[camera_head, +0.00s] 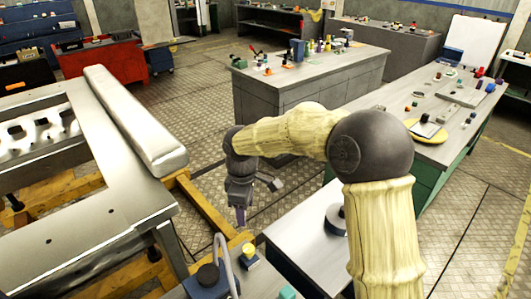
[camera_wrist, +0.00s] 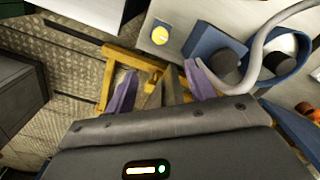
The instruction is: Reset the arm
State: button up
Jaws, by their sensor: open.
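My arm reaches forward and bends left in the head view, with pale yellow covers and dark joints. In the wrist view my gripper (camera_wrist: 158,90) shows two purple fingers spread apart. Nothing is held between them. Below the fingers, the yellow frame (camera_wrist: 112,75) and the patterned metal floor show. In the head view the gripper is over the floor, close to the yellow frame (camera_head: 210,210).
A metal car body part (camera_head: 135,120) lies on the left. A grey workbench (camera_head: 310,85) and a green bench (camera_head: 435,155) carry small objects. Patterned floor lies open between them.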

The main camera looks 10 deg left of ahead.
jog(key=s+d+m+t, duration=0.1)
jog(key=s+d+m, duration=0.3)
jog(key=d, duration=0.5)
jog(key=s+d+f+m, duration=0.1)
jog(key=s+d+m, duration=0.3)
jog(key=d+m, duration=0.3)
jog(key=s+d+m+t, duration=0.1)
jog(key=s+d+m, duration=0.4)
jog(key=d, duration=0.8)
jog(key=shift+f+m+t, duration=0.15)
jog(key=shift+m+t, duration=0.15)
jog(key=shift+m, duration=0.3)
jog(key=shift+s, duration=0.1)
